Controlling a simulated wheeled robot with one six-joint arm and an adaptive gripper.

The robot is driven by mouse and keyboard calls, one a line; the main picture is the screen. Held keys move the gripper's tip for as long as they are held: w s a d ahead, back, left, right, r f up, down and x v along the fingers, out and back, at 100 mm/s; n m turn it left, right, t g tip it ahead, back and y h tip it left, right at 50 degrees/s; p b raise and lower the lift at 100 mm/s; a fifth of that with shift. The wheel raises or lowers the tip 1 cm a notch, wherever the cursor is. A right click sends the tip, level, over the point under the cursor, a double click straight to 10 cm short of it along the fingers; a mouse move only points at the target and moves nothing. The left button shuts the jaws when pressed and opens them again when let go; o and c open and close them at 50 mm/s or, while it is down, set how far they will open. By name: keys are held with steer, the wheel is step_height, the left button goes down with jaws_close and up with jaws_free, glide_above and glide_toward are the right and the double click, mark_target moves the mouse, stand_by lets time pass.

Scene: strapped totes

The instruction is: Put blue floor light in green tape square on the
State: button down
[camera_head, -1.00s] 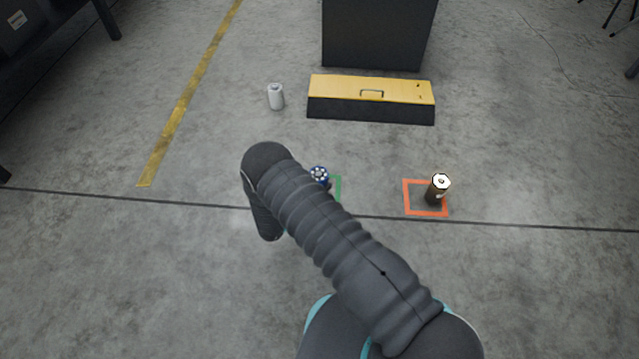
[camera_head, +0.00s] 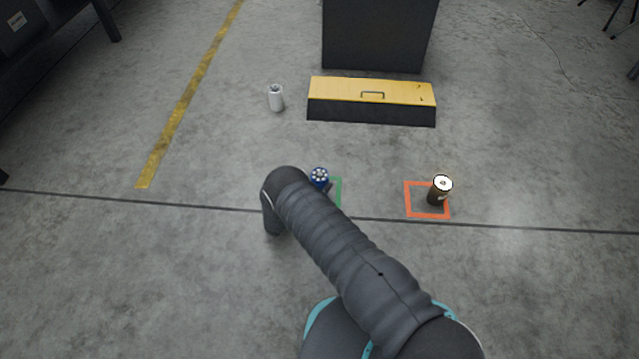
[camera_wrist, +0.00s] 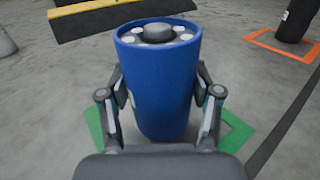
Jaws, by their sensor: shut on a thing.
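The blue floor light (camera_wrist: 160,85) stands upright in the wrist view, a blue cylinder with white lamps and a dark knob on top. My gripper (camera_wrist: 160,105) is shut on it, one finger on each side. The green tape square (camera_wrist: 236,132) shows in part around and behind the light's base; the rest is hidden. I cannot tell whether the base touches the floor. In the head view the light (camera_head: 319,177) and a piece of green tape (camera_head: 338,190) show just past my arm, which hides the rest.
An orange tape square (camera_head: 407,199) with a dark, white-topped cylinder (camera_head: 438,193) lies to the right. A white cylinder (camera_head: 276,98) stands back left. A yellow-topped black box (camera_head: 371,108) lies behind, before a dark cabinet (camera_head: 375,35). Floor between is clear.

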steer(key=shift+f+b, duration=0.15)
steer(key=shift+b, duration=0.15)
steer(key=shift+c, duration=1.1)
jaws_free()
